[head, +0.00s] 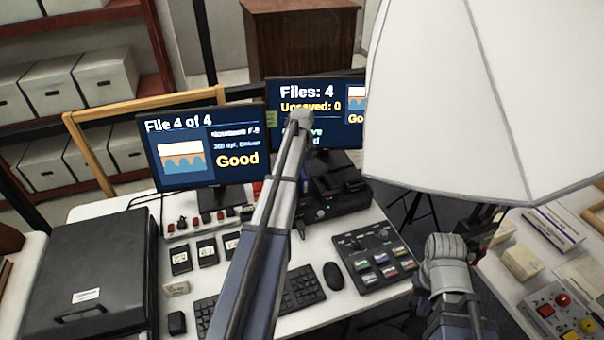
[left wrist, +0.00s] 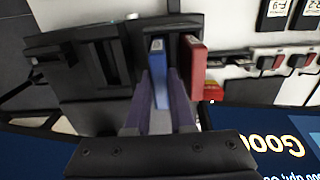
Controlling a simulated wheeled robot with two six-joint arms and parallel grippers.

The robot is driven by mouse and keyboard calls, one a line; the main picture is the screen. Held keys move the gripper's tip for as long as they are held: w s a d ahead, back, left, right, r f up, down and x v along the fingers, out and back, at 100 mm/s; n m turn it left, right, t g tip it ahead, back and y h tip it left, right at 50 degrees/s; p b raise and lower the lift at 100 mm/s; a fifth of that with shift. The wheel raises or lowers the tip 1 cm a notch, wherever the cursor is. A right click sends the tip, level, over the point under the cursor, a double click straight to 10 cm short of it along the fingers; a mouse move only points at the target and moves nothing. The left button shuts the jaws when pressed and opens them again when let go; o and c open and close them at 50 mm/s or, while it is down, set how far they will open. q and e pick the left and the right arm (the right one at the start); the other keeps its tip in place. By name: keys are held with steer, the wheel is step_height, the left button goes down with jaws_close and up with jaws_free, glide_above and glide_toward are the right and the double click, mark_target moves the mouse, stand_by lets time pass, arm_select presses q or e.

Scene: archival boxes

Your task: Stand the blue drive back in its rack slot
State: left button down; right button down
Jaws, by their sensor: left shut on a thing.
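In the left wrist view my left gripper (left wrist: 160,108) is shut on the blue drive (left wrist: 157,62), its two fingers on either side of it. The drive's far end is at the black rack (left wrist: 101,60), beside a red drive (left wrist: 195,65). I cannot tell whether the blue drive is in a slot or just in front of one. In the head view the black rack or dock (head: 338,196) stands below the right monitor. My left arm hides the left gripper and blue drive there. My right arm is at the lower right; its fingers cannot be made out.
Two monitors (head: 208,145) stand behind the rack. A keyboard (head: 300,290), mouse (head: 333,276) and button panel (head: 375,254) lie in front. A large black case (head: 90,270) is at left. A white umbrella (head: 480,100) blocks the upper right. A control box (head: 560,312) is at lower right.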

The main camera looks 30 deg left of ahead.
arm_select(q)
steer(key=shift+f+b, duration=0.4)
steer(key=shift+f, duration=0.05)
steer(key=c, duration=0.7)
jaws_free()
steer(key=shift+r, duration=0.15)
step_height(320, 180, up, 8)
steer(key=p, duration=0.8)
steer(key=shift+f, duration=0.2)
steer(key=shift+f, duration=0.1)
